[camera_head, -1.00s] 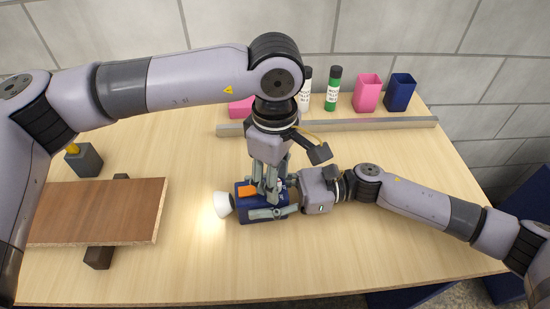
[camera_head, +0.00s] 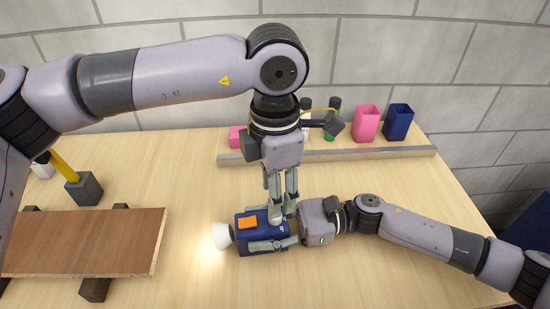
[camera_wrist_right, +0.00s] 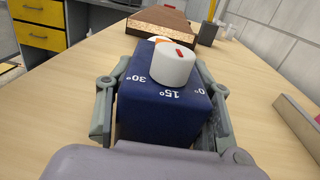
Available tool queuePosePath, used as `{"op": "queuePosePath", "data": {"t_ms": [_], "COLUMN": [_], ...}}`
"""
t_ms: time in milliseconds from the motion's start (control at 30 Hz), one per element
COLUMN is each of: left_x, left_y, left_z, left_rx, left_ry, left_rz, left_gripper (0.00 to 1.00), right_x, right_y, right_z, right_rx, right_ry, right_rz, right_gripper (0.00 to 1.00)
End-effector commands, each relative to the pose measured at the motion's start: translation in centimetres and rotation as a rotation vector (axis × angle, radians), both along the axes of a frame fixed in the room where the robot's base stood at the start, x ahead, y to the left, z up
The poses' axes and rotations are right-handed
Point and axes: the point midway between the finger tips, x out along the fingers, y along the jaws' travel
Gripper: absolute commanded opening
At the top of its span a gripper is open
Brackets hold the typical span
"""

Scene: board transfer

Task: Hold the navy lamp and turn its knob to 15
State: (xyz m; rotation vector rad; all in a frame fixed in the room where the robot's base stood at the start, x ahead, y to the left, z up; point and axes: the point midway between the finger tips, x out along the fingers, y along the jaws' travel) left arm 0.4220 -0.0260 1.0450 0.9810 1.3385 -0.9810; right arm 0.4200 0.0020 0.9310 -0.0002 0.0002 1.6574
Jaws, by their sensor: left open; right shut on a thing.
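The navy lamp (camera_head: 250,231) lies on the table with its white glowing head (camera_head: 222,236) to the left and an orange patch on top. My right gripper (camera_head: 270,244) is shut on the lamp's body, one finger along each side. In the right wrist view the white knob (camera_wrist_right: 173,64) stands on the lamp, with a red mark on its top. The printed 30°, 15° and 0° face the camera; the mark sits on the knob's far side from them. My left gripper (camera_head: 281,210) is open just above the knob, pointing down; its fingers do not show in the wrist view.
A brown board (camera_head: 95,242) rests on dark supports at the left, with a grey block (camera_head: 84,188) behind it. A grey rail (camera_head: 330,155) crosses the back. Pink (camera_head: 367,123) and navy (camera_head: 398,122) cups and bottles stand behind it.

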Motion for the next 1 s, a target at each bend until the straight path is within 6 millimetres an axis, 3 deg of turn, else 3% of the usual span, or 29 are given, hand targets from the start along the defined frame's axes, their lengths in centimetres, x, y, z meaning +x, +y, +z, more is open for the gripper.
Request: {"op": "queuePosePath", "data": {"t_ms": [100,333,867,900,1000], "left_x": [0.0,0.0,0.0,0.0,0.0], "left_y": [0.0,0.0,0.0,0.0,0.0], "left_z": [2.4,5.5,6.4,6.4,6.4], "left_rx": [-0.001,0.000,0.000,0.000,0.000], "left_ry": [-0.003,-0.002,0.000,0.000,0.000], "left_rz": [-0.001,-0.002,-0.003,-0.003,-0.003], "left_gripper": [0.41,0.41,0.41,0.41,0.41], "right_x": [0.0,0.0,0.0,0.0,0.0], "right_y": [0.0,0.0,0.0,0.0,0.0], "right_z": [-0.1,-0.1,-0.1,-0.1,-0.1], "right_rx": [-0.001,-0.001,-0.001,-0.001,-0.001], "right_ry": [0.000,0.000,0.000,0.000,0.000], "right_rz": [0.000,0.000,0.000,0.000,0.000], "right_gripper": [0.13,0.13,0.13,0.49,0.56]}}
